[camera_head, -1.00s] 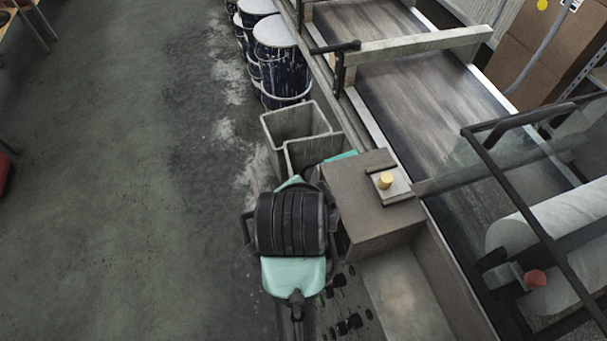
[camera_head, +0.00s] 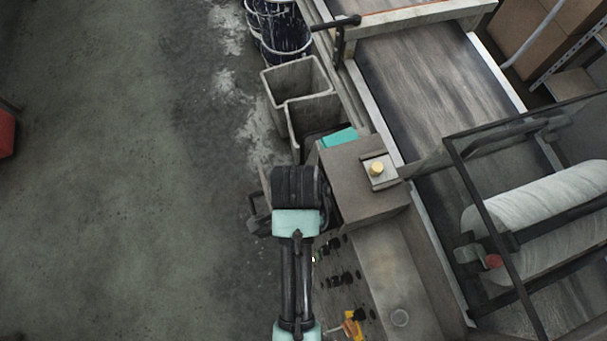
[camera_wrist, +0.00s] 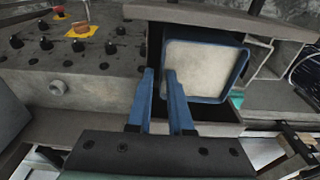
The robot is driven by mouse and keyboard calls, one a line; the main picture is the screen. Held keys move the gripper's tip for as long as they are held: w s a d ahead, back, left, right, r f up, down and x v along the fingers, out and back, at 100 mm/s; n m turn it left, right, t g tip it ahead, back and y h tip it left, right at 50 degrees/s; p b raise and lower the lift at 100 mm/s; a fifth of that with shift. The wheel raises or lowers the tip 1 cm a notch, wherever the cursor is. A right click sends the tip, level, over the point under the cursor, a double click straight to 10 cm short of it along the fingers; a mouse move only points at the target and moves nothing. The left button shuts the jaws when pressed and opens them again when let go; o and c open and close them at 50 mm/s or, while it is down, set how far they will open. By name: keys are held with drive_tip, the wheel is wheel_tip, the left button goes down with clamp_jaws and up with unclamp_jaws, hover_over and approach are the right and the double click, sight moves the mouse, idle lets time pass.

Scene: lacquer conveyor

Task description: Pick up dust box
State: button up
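In the wrist view, a blue-rimmed box (camera_wrist: 207,66) with a pale, off-white face or inside sits in a dark recess right of centre; I take it to be the dust box. My gripper (camera_wrist: 160,76) has two blue fingers with a gap between them and nothing visible in the gap. The right finger overlaps the box's lower left corner in the picture; I cannot tell whether it touches. In the head view, my wrist hides the gripper and I cannot make out the box for certain.
A control panel with black knobs and an orange switch (camera_head: 352,325) lies beside my arm. A brown machine block (camera_head: 362,180) with a yellow button stands to the right. Grey open bins (camera_head: 270,92) and dark drums (camera_head: 282,35) line the conveyor (camera_head: 425,80).

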drive_tip(key=shift+w+d+f+p, duration=0.1)
drive_tip(key=shift+f+p, duration=0.25)
drive_tip(key=shift+f, duration=1.2)
drive_tip(key=shift+w+f+p, duration=0.1)
drive_tip(key=shift+f+p, duration=0.25)
drive_tip(key=shift+f, duration=1.15)
drive_tip(key=shift+f, duration=0.2)
clamp_jaws()
